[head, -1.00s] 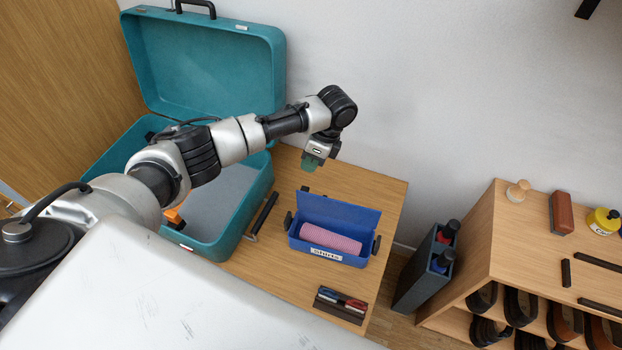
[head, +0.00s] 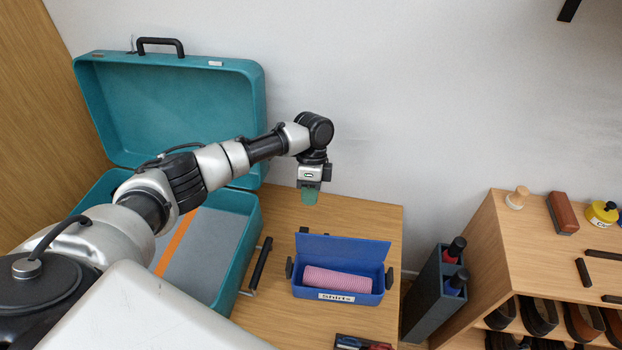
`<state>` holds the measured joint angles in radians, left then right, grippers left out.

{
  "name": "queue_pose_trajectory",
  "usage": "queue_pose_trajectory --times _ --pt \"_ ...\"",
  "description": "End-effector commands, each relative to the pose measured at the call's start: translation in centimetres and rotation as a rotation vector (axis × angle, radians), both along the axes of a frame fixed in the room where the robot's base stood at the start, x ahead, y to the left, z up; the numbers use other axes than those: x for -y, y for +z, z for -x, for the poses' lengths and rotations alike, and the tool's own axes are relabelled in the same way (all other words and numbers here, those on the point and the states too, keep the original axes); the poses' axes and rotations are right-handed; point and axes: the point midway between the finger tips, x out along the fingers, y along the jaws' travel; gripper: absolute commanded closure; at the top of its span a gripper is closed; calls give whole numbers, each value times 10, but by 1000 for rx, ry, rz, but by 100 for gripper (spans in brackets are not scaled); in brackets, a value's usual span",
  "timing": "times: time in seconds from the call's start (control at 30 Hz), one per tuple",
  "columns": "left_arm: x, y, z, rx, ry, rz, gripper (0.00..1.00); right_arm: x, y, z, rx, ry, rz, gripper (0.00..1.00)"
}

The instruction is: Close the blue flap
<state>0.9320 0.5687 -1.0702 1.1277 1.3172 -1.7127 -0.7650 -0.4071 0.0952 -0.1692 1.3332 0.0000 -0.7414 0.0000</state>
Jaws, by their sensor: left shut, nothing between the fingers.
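The blue flap (head: 345,249) stands open at the back of a small blue box (head: 362,298) labelled "Shirts". A pink rolled cloth (head: 336,281) lies inside the box. My left gripper (head: 310,198) is shut and empty, with green fingertips pointing down. In the picture it shows just above the flap's left end, apart from it; how far behind or above the flap it is, I cannot tell. My right gripper is not in view.
An open teal suitcase (head: 246,210) stands at left, its lid against the wall. A black bar (head: 260,264) lies between suitcase and box. A dark bottle holder (head: 428,290) and a wooden shelf unit (head: 478,250) stand at right. The wooden table (head: 370,215) is bare behind the box.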

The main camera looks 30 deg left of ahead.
Motion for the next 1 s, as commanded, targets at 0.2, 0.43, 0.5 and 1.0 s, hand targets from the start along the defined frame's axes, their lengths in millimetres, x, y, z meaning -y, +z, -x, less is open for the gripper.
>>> queue_pose_trajectory --times 0.2,0.43,0.5,1.0 --pt "8 -20 23 1 -3 0 100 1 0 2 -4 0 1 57" --pt "15 -21 42 0 0 -1 100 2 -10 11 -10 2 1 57" --pt "16 -21 45 0 0 0 100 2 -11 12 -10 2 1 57" --pt "17 -21 45 7 0 -2 100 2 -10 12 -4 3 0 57"
